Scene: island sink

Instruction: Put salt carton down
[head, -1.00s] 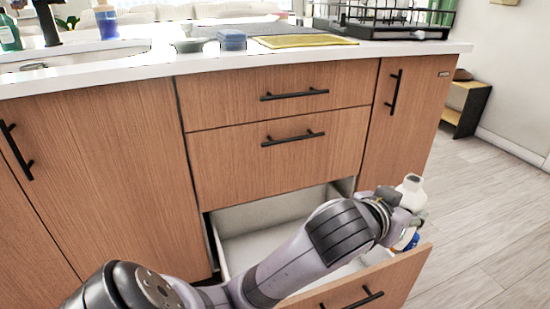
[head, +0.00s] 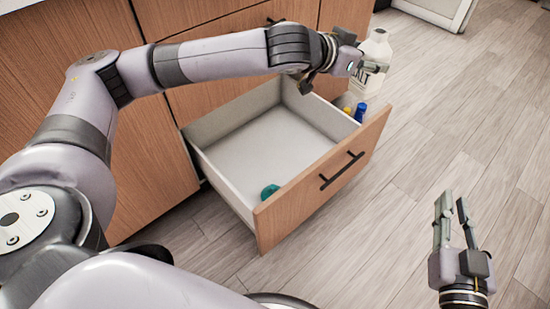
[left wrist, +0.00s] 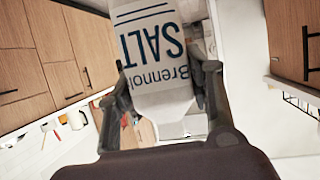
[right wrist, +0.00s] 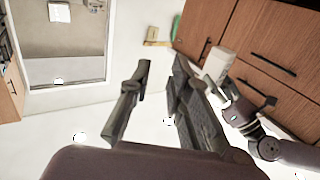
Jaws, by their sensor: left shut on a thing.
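The salt carton (head: 375,52) is white with dark lettering. My left gripper (head: 362,66) is shut on it and holds it over the far right corner of the open drawer (head: 262,136). In the left wrist view the carton (left wrist: 155,60) sits between both fingers (left wrist: 165,92), its "SALT" lettering upside down. Its lower part is partly hidden by the fingers in the head view. My right gripper (head: 451,212) is open and empty above the floor, to the right of the drawer. Its parted fingers (right wrist: 160,82) also show in the right wrist view.
The drawer holds a teal round thing (head: 269,191) near its front and a blue-topped thing (head: 360,112) and a small yellow thing (head: 347,109) at its right end. The middle of the drawer is clear. Wooden floor (head: 440,110) lies open to the right.

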